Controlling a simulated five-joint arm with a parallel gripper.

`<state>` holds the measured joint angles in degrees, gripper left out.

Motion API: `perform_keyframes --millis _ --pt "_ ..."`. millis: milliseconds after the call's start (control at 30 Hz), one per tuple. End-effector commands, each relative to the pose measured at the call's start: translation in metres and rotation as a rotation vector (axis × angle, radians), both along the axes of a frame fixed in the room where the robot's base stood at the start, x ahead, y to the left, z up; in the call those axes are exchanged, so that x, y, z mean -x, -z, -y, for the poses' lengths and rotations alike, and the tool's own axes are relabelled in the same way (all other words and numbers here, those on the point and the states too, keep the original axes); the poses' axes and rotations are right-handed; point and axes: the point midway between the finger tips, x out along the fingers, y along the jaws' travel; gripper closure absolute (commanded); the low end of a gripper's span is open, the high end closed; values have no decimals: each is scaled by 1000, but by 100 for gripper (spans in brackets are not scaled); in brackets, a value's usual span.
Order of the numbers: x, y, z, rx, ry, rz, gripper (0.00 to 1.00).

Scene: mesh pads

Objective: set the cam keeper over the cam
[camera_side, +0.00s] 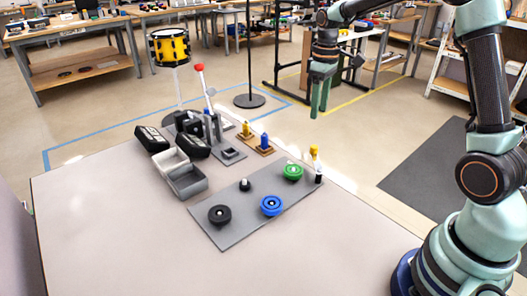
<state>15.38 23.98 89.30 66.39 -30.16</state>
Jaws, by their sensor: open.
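My gripper (319,108) hangs high at the upper middle with its green fingers pointing down, apart from everything on the table. It is open and nothing shows between the fingers. Below it, a grey plate (238,230) lies on the table. It bears a black round piece (220,214), a blue round piece (271,206), a green round piece (293,172) and a small black knob (245,184). I cannot tell which pieces are the cam and the cam keeper.
Left of the plate are two open bins (187,181), black sloped boxes (152,139) and a red-topped lever (203,84). A brown base (258,144) holds yellow and blue pegs behind the plate. The near part of the table (130,240) is clear.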

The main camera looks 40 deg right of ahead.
Motion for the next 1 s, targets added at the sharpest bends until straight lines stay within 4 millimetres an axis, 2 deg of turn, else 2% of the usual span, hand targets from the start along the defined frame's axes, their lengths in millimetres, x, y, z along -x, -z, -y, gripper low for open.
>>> perform_keyframes --millis 267,500,700,833,1000 --pt "0 26 2 -3 -3 -10 41" --pt "0 74 1 -3 -3 -12 41" --pt "0 105 1 -3 -2 -10 41" --pt "0 117 1 -2 -2 -9 41" --pt "-1 123 1 -1 -2 -7 41"
